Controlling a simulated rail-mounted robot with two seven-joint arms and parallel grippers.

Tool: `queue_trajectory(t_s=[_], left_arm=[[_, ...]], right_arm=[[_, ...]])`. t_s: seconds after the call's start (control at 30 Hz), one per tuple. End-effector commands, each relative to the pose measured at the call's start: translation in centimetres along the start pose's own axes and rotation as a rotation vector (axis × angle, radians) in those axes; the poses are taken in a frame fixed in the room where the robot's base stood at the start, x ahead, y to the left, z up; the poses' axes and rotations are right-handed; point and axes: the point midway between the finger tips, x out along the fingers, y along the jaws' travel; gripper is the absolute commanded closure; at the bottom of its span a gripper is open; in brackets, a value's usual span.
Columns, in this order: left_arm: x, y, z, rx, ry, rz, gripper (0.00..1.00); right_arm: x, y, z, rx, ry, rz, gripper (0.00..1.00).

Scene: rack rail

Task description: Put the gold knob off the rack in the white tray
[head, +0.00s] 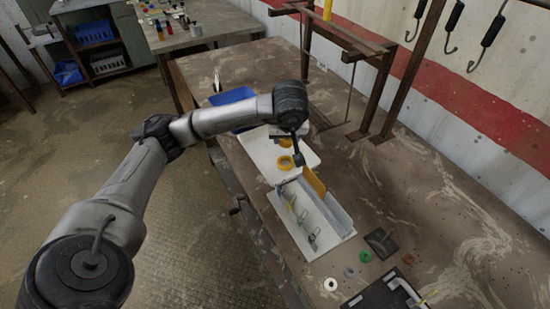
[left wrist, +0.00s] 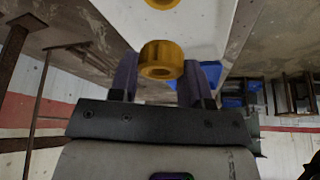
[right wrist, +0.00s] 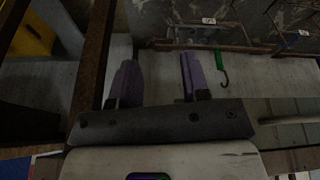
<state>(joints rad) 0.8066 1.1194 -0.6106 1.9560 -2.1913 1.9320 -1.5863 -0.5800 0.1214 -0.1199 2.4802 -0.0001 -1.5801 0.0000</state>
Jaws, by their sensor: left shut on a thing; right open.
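The gold knob (left wrist: 162,60) is a ring-like piece between the purple fingers of my left gripper (left wrist: 166,72), which is shut on it. In the head view my left arm reaches over the white tray (head: 259,153), with the gripper partly hidden by the wrist. A second gold knob (left wrist: 163,3) shows past the held one, over the tray's white surface. In the head view two gold rings appear at the tray, the lower one (head: 286,162) lying in it. My right gripper (right wrist: 157,72) is open and empty; it is not visible in the head view.
A white bin with clips (head: 322,240) and an upright gold-brown panel (head: 314,182) stands beside the tray. Green (head: 365,256), grey (head: 349,272) and white (head: 330,284) rings lie nearer me. A blue bin (head: 232,97) is behind. A rusty frame (head: 385,90) rises at right.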

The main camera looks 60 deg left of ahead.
Motion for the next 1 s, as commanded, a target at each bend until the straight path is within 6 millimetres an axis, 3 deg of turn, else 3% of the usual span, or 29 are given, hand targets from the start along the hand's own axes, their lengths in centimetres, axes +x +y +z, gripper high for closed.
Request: queue_trajectory(t_s=[0.3,0.5,0.77,1.0], left_arm=[[5.9,-2.5,-3.6,-0.005,0.0,-0.004,0.8],[8.8,-3.6,-5.8,-0.003,0.001,-0.002,0.8],[10.1,-4.3,-6.9,0.0,0.001,0.0,0.8],[11.8,-4.2,-6.2,0.001,-0.001,-0.001,0.8]], right_arm=[[2.2,-0.2,0.7,0.003,0.0,-0.004,0.57],[3.1,-0.4,1.0,0.006,0.0,-0.007,0.57],[3.5,-0.3,1.1,0.005,0.0,-0.005,0.57],[4.3,-0.1,1.4,-0.003,-0.001,0.002,0.57]])
